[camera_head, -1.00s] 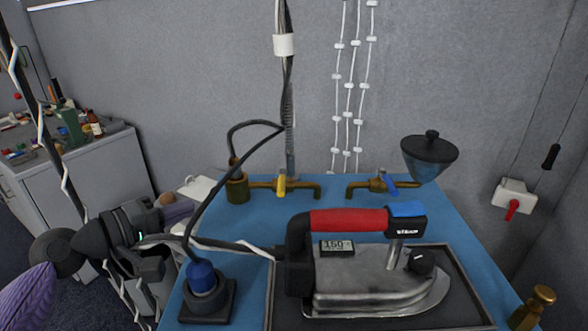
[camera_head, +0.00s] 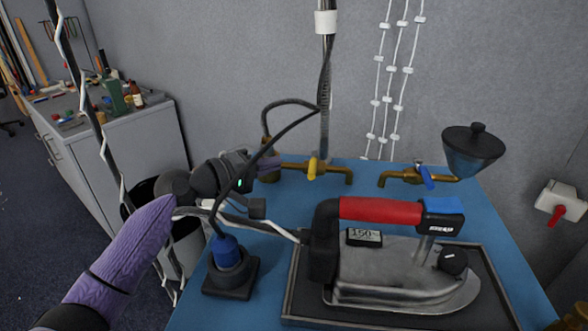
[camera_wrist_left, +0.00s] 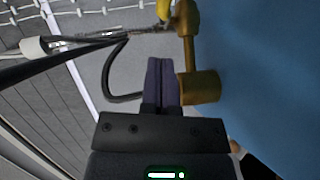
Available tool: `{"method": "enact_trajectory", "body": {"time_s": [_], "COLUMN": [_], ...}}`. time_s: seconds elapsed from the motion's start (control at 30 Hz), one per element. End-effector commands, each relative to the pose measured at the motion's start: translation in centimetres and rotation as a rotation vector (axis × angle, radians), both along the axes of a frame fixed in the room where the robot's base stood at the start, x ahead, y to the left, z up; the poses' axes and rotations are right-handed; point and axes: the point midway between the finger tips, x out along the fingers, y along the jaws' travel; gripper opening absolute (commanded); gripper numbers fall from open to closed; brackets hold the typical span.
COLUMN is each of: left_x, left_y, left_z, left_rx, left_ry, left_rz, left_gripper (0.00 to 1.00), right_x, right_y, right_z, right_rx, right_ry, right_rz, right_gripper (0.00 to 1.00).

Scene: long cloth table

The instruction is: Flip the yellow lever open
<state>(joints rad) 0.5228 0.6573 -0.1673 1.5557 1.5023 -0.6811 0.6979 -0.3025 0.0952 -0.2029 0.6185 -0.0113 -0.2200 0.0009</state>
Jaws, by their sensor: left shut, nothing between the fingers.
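The yellow lever (camera_head: 313,168) sits on the left brass tap (camera_head: 332,172) at the back of the blue table. It also shows at the top of the left wrist view (camera_wrist_left: 165,10), partly cut off. My left gripper (camera_head: 275,167) is shut and empty, just left of the lever and by the tap's brass base (camera_head: 270,152). In the left wrist view the closed fingers (camera_wrist_left: 162,75) point toward the tap, beside its brass cylinder (camera_wrist_left: 200,87); I cannot tell whether they touch it.
A right tap with a blue lever (camera_head: 425,176) stands beside a funnel-like pot (camera_head: 474,150). A red-handled iron (camera_head: 400,280) rests on a dark tray (camera_head: 300,312). Dark cables (camera_head: 290,135) hang across my left arm near a blue plug (camera_head: 228,250). A cabinet (camera_head: 135,140) stands left.

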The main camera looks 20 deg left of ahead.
Motion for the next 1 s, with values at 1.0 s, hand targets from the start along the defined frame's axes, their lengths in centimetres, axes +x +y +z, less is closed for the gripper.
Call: {"method": "enact_trajectory", "body": {"time_s": [1.0], "left_x": [1.0], "left_y": [-5.4], "left_z": [-0.9], "left_rx": [0.001], "left_ry": [-0.001], "left_rz": [0.0], "left_gripper": [0.0], "right_x": [0.2], "right_y": [-0.1], "right_z": [2.0], "right_rx": [-0.002], "right_ry": [-0.005], "right_rz": [0.0], "right_gripper": [0.59]}}
